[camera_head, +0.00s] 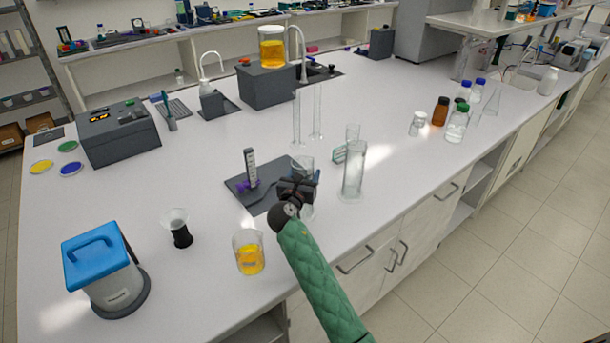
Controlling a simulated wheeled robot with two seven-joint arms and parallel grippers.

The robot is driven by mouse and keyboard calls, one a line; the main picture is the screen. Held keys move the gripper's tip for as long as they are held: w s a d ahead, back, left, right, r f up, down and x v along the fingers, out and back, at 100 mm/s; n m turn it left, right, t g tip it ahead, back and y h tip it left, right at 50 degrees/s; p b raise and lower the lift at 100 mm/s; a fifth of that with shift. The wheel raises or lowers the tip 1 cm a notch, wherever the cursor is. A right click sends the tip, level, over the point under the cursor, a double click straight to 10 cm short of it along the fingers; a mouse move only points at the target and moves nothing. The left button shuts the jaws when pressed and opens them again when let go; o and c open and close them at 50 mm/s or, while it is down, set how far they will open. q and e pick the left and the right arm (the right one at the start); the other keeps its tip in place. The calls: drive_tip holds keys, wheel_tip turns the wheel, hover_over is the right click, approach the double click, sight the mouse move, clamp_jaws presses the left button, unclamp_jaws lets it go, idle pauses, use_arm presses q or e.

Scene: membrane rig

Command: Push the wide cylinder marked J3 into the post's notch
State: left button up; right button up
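The post (251,167) stands upright on a dark base plate (240,186), with a pale scale on its face and a purple part low on it. I cannot make out its notch. A wide clear cylinder (307,211) stands at the plate's right side, partly hidden by my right gripper (299,184). The gripper is right at this cylinder and seems to overlap its wall. I cannot tell whether the fingers are open or touch it. No J3 mark is readable. My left gripper is not in view.
A tall clear cylinder (353,176) stands to the right, with a small green-edged label (339,154) beside it. Thin glass tubes (317,112) stand behind. A beaker of yellow liquid (249,257) is front left. The bench between the plate and the grey box (119,136) is mostly clear.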

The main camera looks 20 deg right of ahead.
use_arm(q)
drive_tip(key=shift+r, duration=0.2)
use_arm(e)
drive_tip(key=w, duration=0.1)
drive_tip(key=w+a, duration=0.1)
drive_tip(key=w, duration=0.1)
drive_tip(key=w+a, duration=0.1)
drive_tip(key=w, duration=0.1)
drive_tip(key=shift+w, duration=0.2)
idle(0.4)
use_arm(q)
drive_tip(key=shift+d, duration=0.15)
use_arm(e)
drive_tip(key=shift+w, duration=0.1)
